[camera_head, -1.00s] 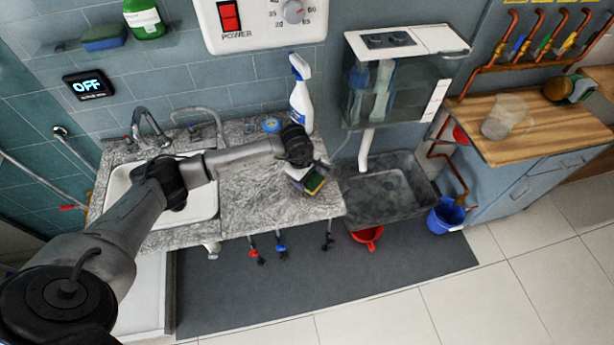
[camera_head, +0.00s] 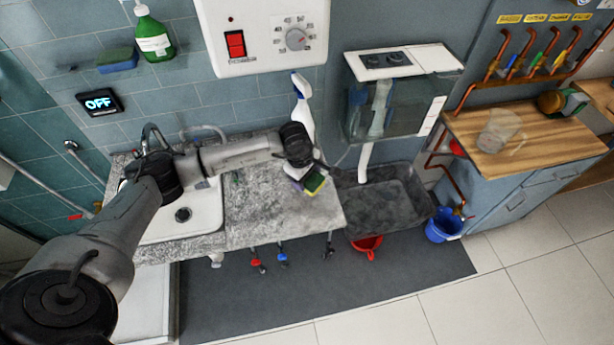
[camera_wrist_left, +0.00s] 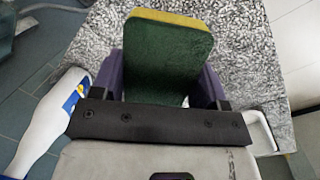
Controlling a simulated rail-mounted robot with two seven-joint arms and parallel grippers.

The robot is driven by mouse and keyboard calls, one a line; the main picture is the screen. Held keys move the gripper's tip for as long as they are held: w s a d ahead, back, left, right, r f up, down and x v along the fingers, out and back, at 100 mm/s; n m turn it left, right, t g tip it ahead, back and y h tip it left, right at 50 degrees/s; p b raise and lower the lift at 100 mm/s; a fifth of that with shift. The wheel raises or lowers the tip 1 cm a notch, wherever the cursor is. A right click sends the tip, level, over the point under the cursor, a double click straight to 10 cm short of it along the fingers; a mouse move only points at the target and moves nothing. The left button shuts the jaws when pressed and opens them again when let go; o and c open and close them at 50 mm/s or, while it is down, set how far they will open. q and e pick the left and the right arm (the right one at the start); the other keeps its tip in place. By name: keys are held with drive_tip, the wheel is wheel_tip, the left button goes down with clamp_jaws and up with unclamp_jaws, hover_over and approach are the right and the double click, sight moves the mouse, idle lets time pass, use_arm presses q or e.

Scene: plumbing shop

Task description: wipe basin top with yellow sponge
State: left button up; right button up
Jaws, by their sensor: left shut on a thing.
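My left gripper (camera_head: 308,184) is shut on the yellow sponge (camera_head: 315,183), which has a dark green face and a yellow layer. In the left wrist view the sponge (camera_wrist_left: 168,55) stands up between the purple fingers of the left gripper (camera_wrist_left: 170,85). They are over the right end of the basin top (camera_head: 275,215), a speckled grey stone counter that also shows in the left wrist view (camera_wrist_left: 240,50). I cannot tell whether the sponge touches the stone. My left arm hides part of the counter's back and the white sink (camera_head: 205,215). My right gripper is not in view.
A white and blue spray bottle (camera_head: 303,105) stands close behind the gripper, also in the left wrist view (camera_wrist_left: 45,125). A dark trough (camera_head: 385,205) adjoins the counter's right end. A shelf holds a blue-green sponge (camera_head: 117,62) and a green bottle (camera_head: 153,38). The middle counter is clear.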

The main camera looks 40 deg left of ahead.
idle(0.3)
use_arm(q)
drive_tip(key=shift+s+d+r, duration=0.1)
drive_tip(key=shift+d+r, duration=0.05)
drive_tip(key=shift+r, duration=0.1)
drive_tip(key=s+d+r+p, duration=0.5)
drive_tip(key=d+r+p, duration=0.2)
drive_tip(key=d, duration=0.1)
drive_tip(key=shift+s+r+p, duration=0.15)
drive_tip(key=shift+r+p, duration=0.1)
drive_tip(key=shift+p, duration=0.1)
idle(0.7)
